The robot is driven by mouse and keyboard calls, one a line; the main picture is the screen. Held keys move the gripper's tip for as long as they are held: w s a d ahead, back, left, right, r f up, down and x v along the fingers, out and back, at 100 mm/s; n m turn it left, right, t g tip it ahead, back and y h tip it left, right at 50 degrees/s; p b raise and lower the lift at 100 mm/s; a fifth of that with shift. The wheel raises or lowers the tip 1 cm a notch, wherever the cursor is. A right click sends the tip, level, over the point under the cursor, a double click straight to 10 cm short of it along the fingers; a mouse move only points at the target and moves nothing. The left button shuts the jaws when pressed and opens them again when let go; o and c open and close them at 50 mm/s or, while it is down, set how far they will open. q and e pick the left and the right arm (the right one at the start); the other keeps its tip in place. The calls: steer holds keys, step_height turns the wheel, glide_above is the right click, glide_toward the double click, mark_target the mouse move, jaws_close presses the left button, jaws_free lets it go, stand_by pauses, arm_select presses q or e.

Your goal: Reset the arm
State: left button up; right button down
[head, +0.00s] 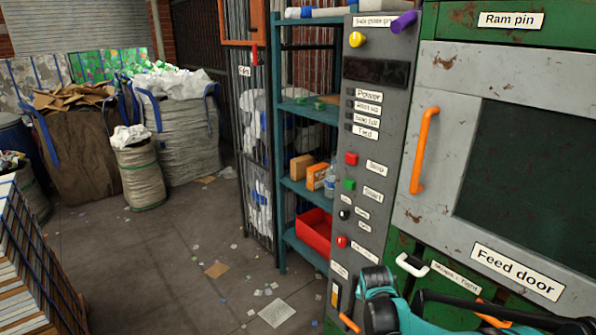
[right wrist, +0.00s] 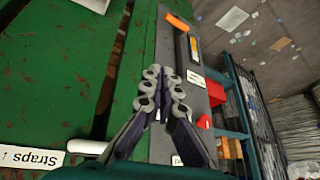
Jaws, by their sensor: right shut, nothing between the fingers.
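My right gripper (right wrist: 162,76) shows in the right wrist view with its fingers shut and nothing between them. Behind it are the green machine body and the edge of a grey control panel (right wrist: 166,140). In the head view part of my right arm, teal and black, stands at the bottom right in front of the lower machine; its fingertips cannot be made out there. The control panel (head: 377,130) stands left of the feed door (head: 520,258). My left gripper is in neither view.
The feed door has an orange handle (head: 424,150), with a white handle (head: 411,265) below it, close to my right arm. A teal shelf (head: 307,188) holds a red bin (head: 314,230). Filled sacks (head: 180,130) stand at the back left. The littered floor between is mostly open.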

steer(key=s+a+r+n+y, duration=0.1)
steer(key=s+a+r+n, duration=0.15)
steer(key=s+r, duration=0.8)
steer(key=s+a+f+n+t+y, duration=0.1)
steer(key=s+n, duration=0.2)
steer(key=s, duration=1.3)
steer(key=shift+s+a+t, duration=0.15)
steer(key=shift+a+t, duration=0.05)
steer(key=shift+t, duration=0.2)
